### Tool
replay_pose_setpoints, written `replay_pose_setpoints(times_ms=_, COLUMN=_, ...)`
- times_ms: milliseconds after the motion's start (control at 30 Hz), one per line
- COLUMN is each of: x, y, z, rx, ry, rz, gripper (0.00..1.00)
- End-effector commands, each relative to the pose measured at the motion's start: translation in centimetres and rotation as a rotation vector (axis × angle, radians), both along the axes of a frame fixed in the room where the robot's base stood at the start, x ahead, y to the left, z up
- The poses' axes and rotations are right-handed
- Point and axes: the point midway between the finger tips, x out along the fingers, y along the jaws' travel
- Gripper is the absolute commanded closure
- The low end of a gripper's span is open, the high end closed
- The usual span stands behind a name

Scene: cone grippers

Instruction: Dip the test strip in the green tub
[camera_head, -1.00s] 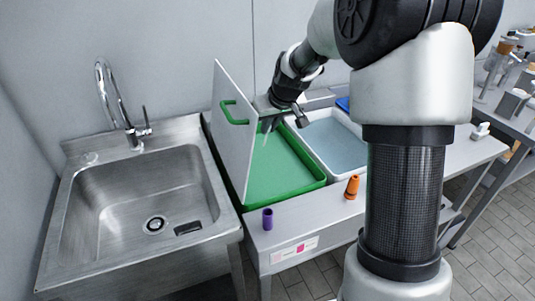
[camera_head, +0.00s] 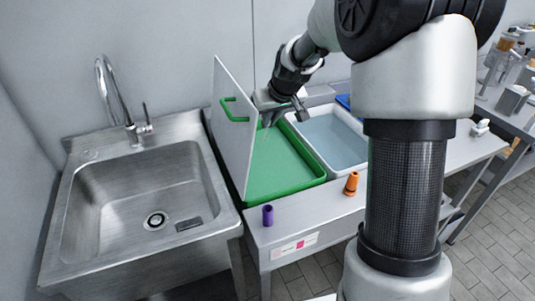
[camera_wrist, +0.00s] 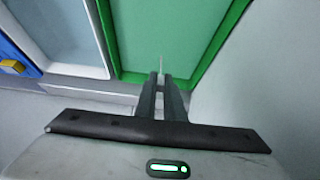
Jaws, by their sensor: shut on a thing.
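The green tub (camera_head: 284,176) stands on the bench right of the sink, filled with green liquid, and it also shows in the wrist view (camera_wrist: 178,35). My gripper (camera_head: 268,122) is over the back part of the tub. In the wrist view my gripper (camera_wrist: 161,80) is shut on the thin, pale test strip (camera_wrist: 161,63), which points toward the tub. The head view does not clearly show whether the strip's tip touches the liquid.
A white tub (camera_head: 338,145) of bluish liquid stands right of the green one. A purple cone (camera_head: 267,215) and an orange cone (camera_head: 351,184) stand at the bench's front. A steel sink (camera_head: 140,200) with a tap is at left.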

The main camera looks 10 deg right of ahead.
Motion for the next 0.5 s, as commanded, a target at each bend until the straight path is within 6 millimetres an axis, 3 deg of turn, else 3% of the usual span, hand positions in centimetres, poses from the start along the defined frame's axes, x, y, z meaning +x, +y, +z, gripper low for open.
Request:
replay_pose_setpoints(times_ms=267, x=0.0, y=0.0, z=0.1, rx=0.0, ry=0.0, rz=0.0, gripper=1.0)
replay_pose_setpoints(times_ms=500, x=0.0, y=0.0, z=2.1, rx=0.0, ry=-0.001, rz=0.001, gripper=1.0)
